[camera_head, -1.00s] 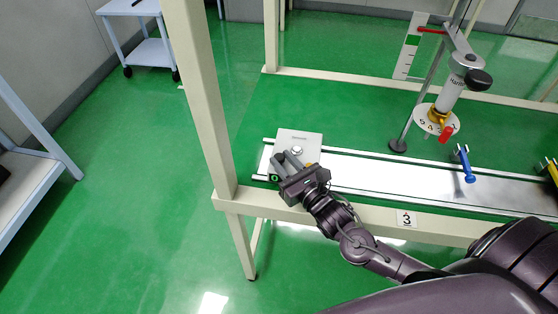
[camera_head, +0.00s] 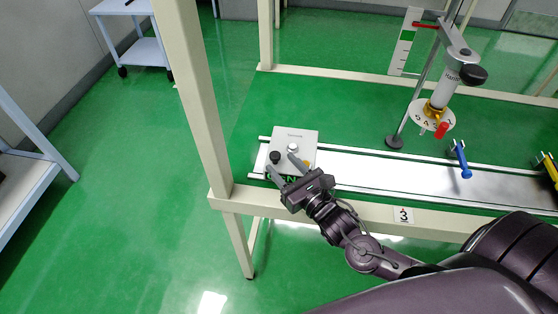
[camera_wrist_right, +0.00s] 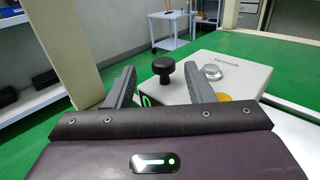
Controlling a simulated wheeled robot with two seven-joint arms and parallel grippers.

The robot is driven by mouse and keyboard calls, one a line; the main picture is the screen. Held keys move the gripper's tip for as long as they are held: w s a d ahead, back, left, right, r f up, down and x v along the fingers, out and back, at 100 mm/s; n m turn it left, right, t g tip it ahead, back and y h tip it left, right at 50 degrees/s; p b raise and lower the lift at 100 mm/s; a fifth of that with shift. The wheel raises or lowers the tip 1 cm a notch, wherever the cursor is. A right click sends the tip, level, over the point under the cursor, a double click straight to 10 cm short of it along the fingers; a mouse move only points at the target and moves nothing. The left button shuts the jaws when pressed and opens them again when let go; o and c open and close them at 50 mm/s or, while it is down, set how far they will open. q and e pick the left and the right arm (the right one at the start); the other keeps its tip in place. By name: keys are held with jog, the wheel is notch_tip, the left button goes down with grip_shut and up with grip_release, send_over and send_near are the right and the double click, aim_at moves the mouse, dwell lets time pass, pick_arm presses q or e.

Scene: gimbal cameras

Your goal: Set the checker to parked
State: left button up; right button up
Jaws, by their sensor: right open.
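A light grey box (camera_head: 308,136) sits at the left end of the rail in the head view. It has a black knob (camera_head: 275,157), a round silver button and a small green-on-dark display on its front face. The lettering is too small to read surely, so I cannot tell if it is the checker. My right gripper (camera_head: 280,163) is open and empty at the box's front left. In the right wrist view the upright black knob (camera_wrist_right: 163,70) shows between the spread fingers, apart from both. My left gripper is not in view.
A silver rail (camera_head: 385,175) runs right behind the cream frame beam (camera_head: 365,207). A blue lever (camera_head: 461,160) and a yellow one (camera_head: 549,167) stand on it. A cylindrical device (camera_head: 443,95) with a numbered disc hangs at the upper right. Green floor lies open at left.

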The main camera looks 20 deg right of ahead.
jog(key=s, duration=0.3)
jog(key=s+d, duration=0.1)
jog(key=s, duration=0.1)
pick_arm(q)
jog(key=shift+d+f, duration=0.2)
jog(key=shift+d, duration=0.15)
